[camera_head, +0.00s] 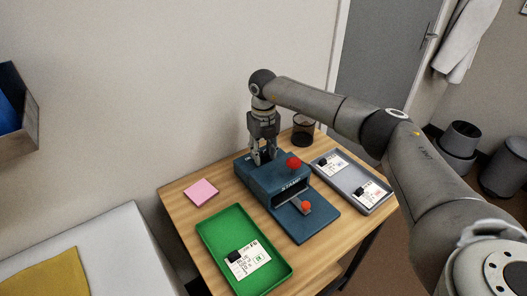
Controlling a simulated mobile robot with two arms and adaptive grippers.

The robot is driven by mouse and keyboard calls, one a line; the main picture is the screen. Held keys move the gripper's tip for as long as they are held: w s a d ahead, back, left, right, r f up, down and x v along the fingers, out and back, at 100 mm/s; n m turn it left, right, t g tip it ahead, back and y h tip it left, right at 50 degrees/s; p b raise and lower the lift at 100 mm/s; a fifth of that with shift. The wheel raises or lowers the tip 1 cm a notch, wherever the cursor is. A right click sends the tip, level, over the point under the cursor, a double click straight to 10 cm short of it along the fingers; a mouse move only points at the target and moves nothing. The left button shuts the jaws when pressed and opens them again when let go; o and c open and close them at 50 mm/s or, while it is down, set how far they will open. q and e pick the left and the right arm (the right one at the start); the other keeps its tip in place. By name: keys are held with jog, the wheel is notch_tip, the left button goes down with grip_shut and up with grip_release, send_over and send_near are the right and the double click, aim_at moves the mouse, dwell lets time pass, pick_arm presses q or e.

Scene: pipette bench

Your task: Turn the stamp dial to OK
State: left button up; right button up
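The blue stamp machine (265,182) stands on the wooden table with a lettered front, a slot and a flat base plate. A red knob (293,162) is on its top, and a smaller orange-red knob (306,206) sits low at its front. My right gripper (263,160) points straight down at the top of the machine, left of the red knob. Its fingers look slightly apart, but whether they hold anything is too small to tell. No dial or its setting can be made out; the fingers cover that part of the top. My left gripper is out of view.
A green tray (215,233) with a labelled card (248,260) lies in front left. A grey tray (378,208) with two cards is at the right. A pink pad (201,192) lies at the left, and a dark cup (303,130) stands behind. The wall is close behind the table.

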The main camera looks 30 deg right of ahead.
grip_shut()
jog(key=shift+n, duration=0.5)
jog(key=shift+n+b, duration=0.65)
jog(key=shift+n, duration=1.65)
